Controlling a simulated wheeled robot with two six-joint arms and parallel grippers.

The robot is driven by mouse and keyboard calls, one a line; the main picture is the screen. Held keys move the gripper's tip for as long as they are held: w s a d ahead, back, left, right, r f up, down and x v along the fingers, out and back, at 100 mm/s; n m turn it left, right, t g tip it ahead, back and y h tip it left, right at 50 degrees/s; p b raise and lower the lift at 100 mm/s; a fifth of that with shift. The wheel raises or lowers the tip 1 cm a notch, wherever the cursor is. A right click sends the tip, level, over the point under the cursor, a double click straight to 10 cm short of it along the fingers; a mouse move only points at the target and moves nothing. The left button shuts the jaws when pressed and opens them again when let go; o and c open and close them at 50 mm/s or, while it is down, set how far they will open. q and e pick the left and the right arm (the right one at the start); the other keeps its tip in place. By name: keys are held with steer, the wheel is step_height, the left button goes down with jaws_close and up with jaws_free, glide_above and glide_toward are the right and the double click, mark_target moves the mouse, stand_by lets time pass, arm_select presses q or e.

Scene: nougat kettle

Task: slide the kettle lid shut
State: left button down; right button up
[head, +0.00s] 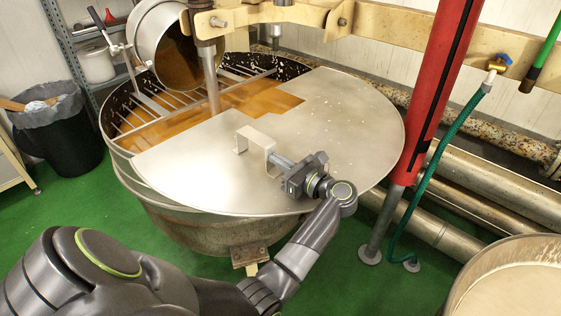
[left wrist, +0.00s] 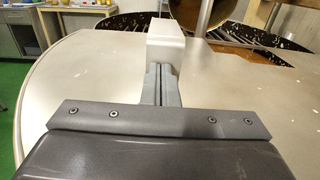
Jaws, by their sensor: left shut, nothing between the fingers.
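The kettle (head: 205,226) is a large round metal vessel with amber-brown contents (head: 170,127) showing through a grid at its back left. The flat metal lid (head: 345,115) covers its front and right; the back left is open. A pale bracket-shaped handle (head: 256,137) stands up from the lid, and shows in the left wrist view (left wrist: 166,45). My left gripper (head: 272,158) is shut, fingers together, low over the lid at the handle's right side. The fingertips (left wrist: 161,75) are at the handle; whether they touch it I cannot tell. My right gripper is not in view.
A stirrer shaft (head: 209,80) goes down into the kettle through the lid's cut-out. A tilted metal drum (head: 165,45) hangs over the open part. A red post (head: 436,95) and green hose (head: 440,160) stand at right. A black bin (head: 55,130) stands at left.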

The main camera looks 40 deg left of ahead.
arm_select(q)
steer(key=shift+a+f+b, duration=0.1)
steer(key=shift+a+b, duration=0.25)
steer(key=shift+a, duration=0.1)
steer(key=b, duration=1.1)
glide_above(220, 138)
steer(key=shift+d, duration=0.1)
steer(key=shift+a, duration=0.3)
steer(key=shift+r, duration=0.4)
steer(key=shift+w+d, duration=0.1)
steer(key=shift+d, duration=0.05)
